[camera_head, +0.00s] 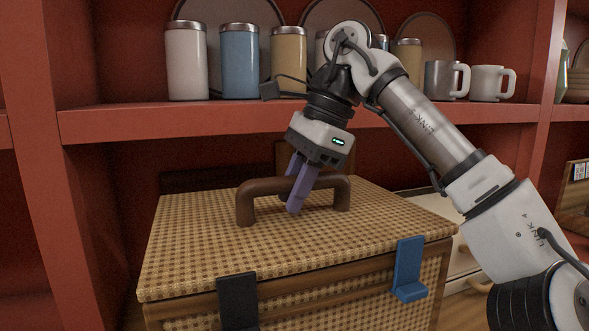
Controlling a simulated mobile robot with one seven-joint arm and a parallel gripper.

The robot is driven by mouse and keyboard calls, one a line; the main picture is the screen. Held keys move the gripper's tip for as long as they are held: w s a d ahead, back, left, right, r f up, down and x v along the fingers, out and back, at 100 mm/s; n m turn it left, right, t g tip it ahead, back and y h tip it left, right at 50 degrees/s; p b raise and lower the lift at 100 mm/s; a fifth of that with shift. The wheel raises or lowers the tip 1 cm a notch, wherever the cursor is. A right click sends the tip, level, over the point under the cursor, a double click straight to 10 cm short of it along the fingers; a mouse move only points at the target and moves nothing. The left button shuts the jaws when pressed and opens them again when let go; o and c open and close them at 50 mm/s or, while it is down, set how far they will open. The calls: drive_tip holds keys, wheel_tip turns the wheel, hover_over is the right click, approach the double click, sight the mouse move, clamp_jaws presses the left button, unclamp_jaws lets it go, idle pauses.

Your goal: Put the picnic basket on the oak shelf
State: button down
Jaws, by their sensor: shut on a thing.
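The picnic basket (190,246) is a woven tan box with wooden trim, a brown arched handle (245,203) on its lid, and two front clasps, one black (238,300) and one blue (408,268). My gripper (297,192) has purple fingers and comes down from above onto the middle of the handle. It is shut on the handle. The basket stands in front of a red-painted shelf unit (200,122), below its upper board. The basket's underside is out of the frame, so I cannot tell whether it rests on anything. No shelf is clearly identifiable as the oak shelf.
The upper board holds several canisters, including a white (187,62), a blue (239,62) and a tan one (288,60), and mugs (487,82) to the right. Round plates stand behind them. A pale drawer-fronted thing (440,207) is partly hidden behind the basket. Red uprights (45,150) flank the bay.

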sight(329, 181)
wheel_tip(329, 181, down, 11)
drive_tip(key=shift+r, duration=0.1)
drive_tip(key=c, duration=1.2)
unclamp_jaws()
drive_tip(key=shift+s, duration=0.1)
drive_tip(key=p+v, duration=0.1)
drive_tip(key=v, duration=1)
drive_tip(key=shift+d+r, duration=0.15)
drive_tip(key=shift+r, duration=0.25)
